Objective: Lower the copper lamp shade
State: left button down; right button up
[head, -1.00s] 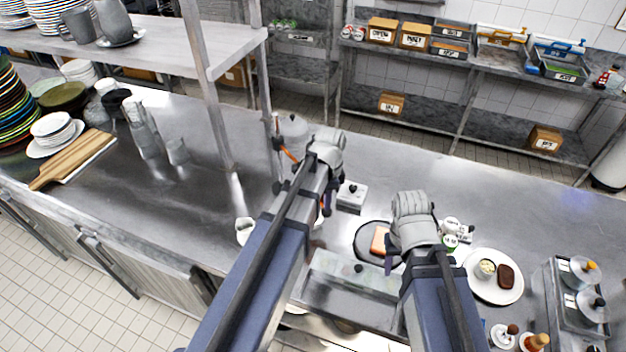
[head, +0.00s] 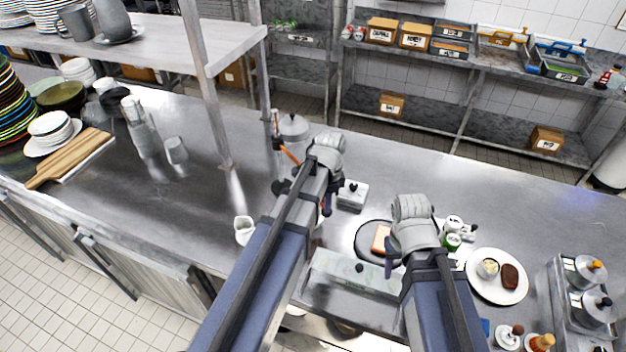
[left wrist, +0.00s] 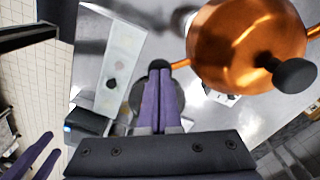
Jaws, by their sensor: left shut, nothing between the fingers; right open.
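The copper lamp shade (left wrist: 240,45) fills the upper right of the left wrist view, with a black knob (left wrist: 294,75) at its front and a short copper stem ending in a black knob (left wrist: 159,64) on its left. My left gripper (left wrist: 161,74) is shut and empty, its purple fingertips at or just below that left knob; contact cannot be told. In the head view my left arm hides most of the shade; my left gripper (head: 326,207) shows only partly. My right gripper (left wrist: 30,155) is open in the left wrist view's lower left corner, its fingers apart.
Below my arms are a dark round board (head: 365,243) with bread (head: 380,238), a small metal box (head: 351,197) and a lidded metal tray (head: 340,270). A white plate (head: 480,290) with food is at right. A shelf post (head: 208,90) stands left. The counter's left-middle is mostly clear.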

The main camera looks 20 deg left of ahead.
aim_at(327, 215)
pick_arm(q)
jog(key=shift+f+b, duration=2.4)
jog(key=shift+f, duration=0.15)
pick_arm(e)
jog(key=shift+f, duration=2.55)
pick_arm(q)
notch_tip(327, 215, up, 9)
jog(key=p, duration=0.9)
jog(key=shift+r, duration=0.15)
pick_arm(e)
notch_tip(327, 215, up, 9)
pick_arm(q)
jog(key=s+d+f+n+b, duration=0.3)
jog(key=s+f+b, duration=0.1)
jog(key=f+b, duration=0.1)
jog(key=s+d+f+n+b, duration=0.2)
jog(key=s+d+f+b, duration=0.2)
jog(key=s+f+b, duration=0.1)
jog(key=s+d+f+n+y+b, duration=0.1)
jog(key=s+d+f+n+b, duration=0.2)
jog(key=s+f+b, duration=0.2)
jog(key=shift+s+d+f+n+b, duration=0.2)
jog(key=shift+d+f+n+b, duration=0.1)
jog(key=shift+f+b, duration=0.3)
pick_arm(e)
notch_tip(327, 215, down, 16)
jog(key=shift+f, duration=0.1)
